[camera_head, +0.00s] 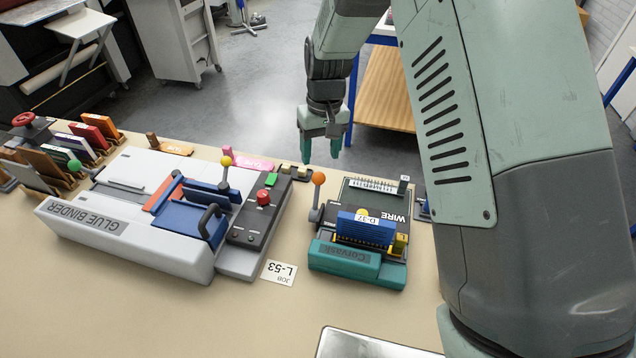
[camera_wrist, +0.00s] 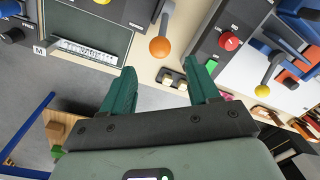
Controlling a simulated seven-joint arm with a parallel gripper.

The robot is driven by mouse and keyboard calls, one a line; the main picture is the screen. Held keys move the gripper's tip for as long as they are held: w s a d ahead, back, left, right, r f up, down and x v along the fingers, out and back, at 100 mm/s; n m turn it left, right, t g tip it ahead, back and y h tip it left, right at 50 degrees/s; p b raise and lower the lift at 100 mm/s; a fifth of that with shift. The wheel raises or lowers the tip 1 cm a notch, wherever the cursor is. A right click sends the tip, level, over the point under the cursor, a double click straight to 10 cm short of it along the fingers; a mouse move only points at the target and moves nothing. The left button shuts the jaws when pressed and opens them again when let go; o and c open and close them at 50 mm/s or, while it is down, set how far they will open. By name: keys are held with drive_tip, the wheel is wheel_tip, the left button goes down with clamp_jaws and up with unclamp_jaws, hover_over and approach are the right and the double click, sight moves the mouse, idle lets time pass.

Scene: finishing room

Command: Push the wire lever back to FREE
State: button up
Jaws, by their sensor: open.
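The wire binder (camera_head: 360,230) is a teal and black machine marked WIRE at the right of the bench. Its wire lever (camera_head: 318,190) has an orange ball knob and stands roughly upright on the machine's left side. In the wrist view the orange knob (camera_wrist: 159,47) shows ahead of the fingertips, with its grey arm running up from it. My gripper (camera_head: 320,158) is in the air behind the bench's far edge, beyond the lever, with its teal fingers pointing down.
A blue D-37 block (camera_head: 365,228) sits on the wire binder. A job card (camera_head: 280,272) and a metal tray (camera_head: 365,343) lie in front.

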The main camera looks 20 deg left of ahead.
sight(318, 183)
drive_tip(key=f, duration=1)
drive_tip(key=shift+s+a+f, duration=0.2)
drive_tip(key=shift+a+f, duration=0.05)
drive_tip(key=shift+f, duration=0.05)
clamp_jaws()
